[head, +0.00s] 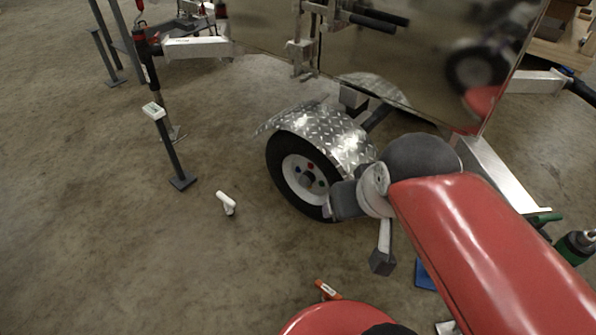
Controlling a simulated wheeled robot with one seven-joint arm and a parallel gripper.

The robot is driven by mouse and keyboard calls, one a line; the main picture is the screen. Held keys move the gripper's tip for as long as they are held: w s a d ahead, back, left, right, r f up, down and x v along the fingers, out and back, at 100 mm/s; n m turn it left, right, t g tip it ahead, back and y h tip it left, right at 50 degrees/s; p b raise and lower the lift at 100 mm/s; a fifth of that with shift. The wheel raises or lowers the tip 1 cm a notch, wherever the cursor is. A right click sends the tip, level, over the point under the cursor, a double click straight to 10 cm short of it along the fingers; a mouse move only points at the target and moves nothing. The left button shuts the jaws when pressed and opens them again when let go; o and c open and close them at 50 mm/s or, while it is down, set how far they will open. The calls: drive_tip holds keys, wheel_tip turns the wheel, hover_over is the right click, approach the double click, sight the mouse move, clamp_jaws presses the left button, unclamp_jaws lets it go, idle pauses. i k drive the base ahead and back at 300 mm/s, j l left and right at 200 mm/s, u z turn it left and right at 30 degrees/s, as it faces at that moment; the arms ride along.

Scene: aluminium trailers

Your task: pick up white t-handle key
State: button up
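The white t-handle key (227,203) lies on the concrete floor left of the trailer wheel, clear of other things. My red arm reaches in from the lower right. My gripper (365,230) is at its far end, in front of the wheel and right of the key, well apart from it. One grey finger with a dark tip points down. No held object shows.
The trailer wheel (302,180) under a tread-plate fender (327,137) stands close behind my gripper. A grey post with a foot plate (172,148) stands behind the key. An orange-handled tool (327,290) and a blue item (425,274) lie nearer. The floor around the key is clear.

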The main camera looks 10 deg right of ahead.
sight(228, 204)
drive_tip(key=i+j, duration=0.15)
drive_tip(key=j, duration=0.15)
drive_tip(key=i+j+z, duration=0.15)
drive_tip(key=j, duration=0.2)
drive_tip(key=i+j, duration=0.1)
drive_tip(key=j, duration=0.2)
drive_tip(key=i+j+z, duration=0.2)
drive_tip(key=i+j, duration=0.25)
